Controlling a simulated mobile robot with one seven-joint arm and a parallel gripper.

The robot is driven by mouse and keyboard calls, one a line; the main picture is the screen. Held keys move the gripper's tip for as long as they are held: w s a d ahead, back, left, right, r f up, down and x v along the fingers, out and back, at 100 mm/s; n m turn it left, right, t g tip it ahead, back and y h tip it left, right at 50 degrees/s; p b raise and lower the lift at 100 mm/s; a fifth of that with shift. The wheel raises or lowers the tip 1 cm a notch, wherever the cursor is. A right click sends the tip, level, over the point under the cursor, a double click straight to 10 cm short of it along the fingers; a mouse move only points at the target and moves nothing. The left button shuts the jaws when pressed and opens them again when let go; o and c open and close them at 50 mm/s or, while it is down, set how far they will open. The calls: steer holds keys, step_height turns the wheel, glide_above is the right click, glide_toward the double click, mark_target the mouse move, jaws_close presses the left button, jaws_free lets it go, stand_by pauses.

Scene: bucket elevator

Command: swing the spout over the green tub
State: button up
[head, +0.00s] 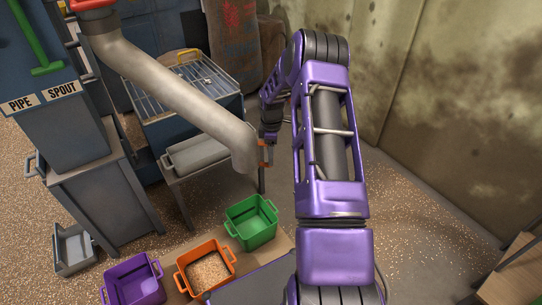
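The spout (185,88) is a long grey pipe sloping from an orange-red collar at the upper left to a downturned end. In the picture that end lies above and slightly left of the green tub (262,232); from this angle I cannot tell whether it is directly over it. The green tub looks empty. A small orange handle (267,155) shows at the spout's end. My gripper (268,143) is at this handle, beside the spout's end. Its fingers are small and partly hidden, so its grip is unclear.
An orange tub (227,255) holding grain and an empty purple tub (143,287) stand left of the green tub. A grey tub (75,247) is farther left. A grey tray (190,160) sits on a stand behind the spout. Bare floor lies right of my arm, before the stained wall (450,100).

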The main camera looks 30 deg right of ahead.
steer(key=shift+s+a+r, duration=0.1)
step_height(320, 180, up, 17)
steer(key=p, duration=0.2)
steer(key=shift+r, duration=0.15)
stand_by(0.3)
stand_by(0.4)
